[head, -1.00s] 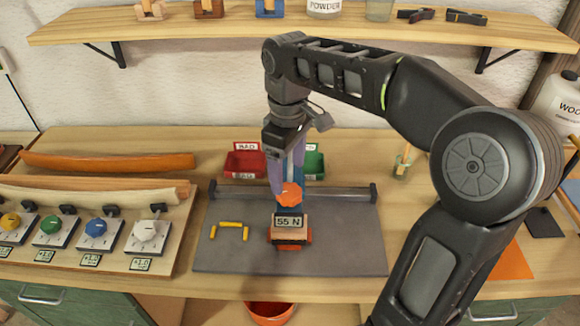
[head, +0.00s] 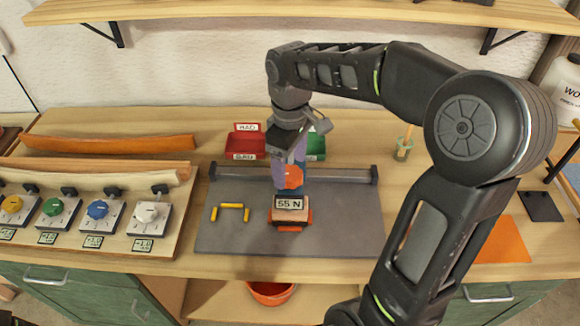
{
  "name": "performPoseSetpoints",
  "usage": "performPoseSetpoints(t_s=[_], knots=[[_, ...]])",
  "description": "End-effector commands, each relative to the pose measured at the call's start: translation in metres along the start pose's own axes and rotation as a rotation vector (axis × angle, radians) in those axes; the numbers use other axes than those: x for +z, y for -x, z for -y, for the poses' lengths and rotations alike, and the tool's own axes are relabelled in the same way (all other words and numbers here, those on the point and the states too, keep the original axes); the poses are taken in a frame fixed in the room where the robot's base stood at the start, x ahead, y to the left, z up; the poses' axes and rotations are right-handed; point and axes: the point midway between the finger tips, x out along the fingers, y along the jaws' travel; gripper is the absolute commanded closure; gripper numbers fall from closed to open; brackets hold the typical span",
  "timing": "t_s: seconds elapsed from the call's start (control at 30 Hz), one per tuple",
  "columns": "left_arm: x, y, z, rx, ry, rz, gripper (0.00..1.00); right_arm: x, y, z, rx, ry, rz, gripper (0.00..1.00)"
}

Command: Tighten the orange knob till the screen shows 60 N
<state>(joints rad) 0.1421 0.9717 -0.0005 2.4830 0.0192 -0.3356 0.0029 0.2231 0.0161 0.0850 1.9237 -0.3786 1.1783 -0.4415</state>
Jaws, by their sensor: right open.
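The orange knob (head: 290,177) stands upright on a small clamp device near the middle of the grey mat. The screen (head: 290,203) on the front of the device reads 55 N. Below the screen is a wooden block with orange parts (head: 289,219) at its sides. My right gripper (head: 287,163) comes down from above with lavender fingers at the knob, and is open. The knob's front hides part of the fingers, so I cannot tell whether they touch it. My left gripper is not in view.
The grey mat (head: 340,225) has a bar along its back edge and yellow pieces (head: 230,206) at left. Red (head: 244,146) and green (head: 315,146) bins stand behind. Several coloured dials sit on a board (head: 170,232) at left. An orange sheet (head: 502,240) lies at right.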

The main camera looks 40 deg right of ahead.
Motion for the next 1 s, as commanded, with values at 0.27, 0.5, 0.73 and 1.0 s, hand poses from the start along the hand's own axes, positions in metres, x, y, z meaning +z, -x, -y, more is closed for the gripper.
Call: performPoseSetpoints(t_s=[0.27,0.5,0.73,1.0], knots=[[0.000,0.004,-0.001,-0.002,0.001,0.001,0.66,0.000,-0.020,0.000,-0.001,-0.001,0.000,0.26],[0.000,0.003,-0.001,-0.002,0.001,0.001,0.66,0.000,-0.020,0.000,-0.001,0.000,0.000,0.30],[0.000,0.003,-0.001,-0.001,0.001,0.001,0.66,0.000,-0.019,0.000,-0.001,0.000,0.000,0.48],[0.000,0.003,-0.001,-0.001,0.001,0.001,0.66,0.000,-0.019,0.000,-0.001,0.000,0.000,0.71]])
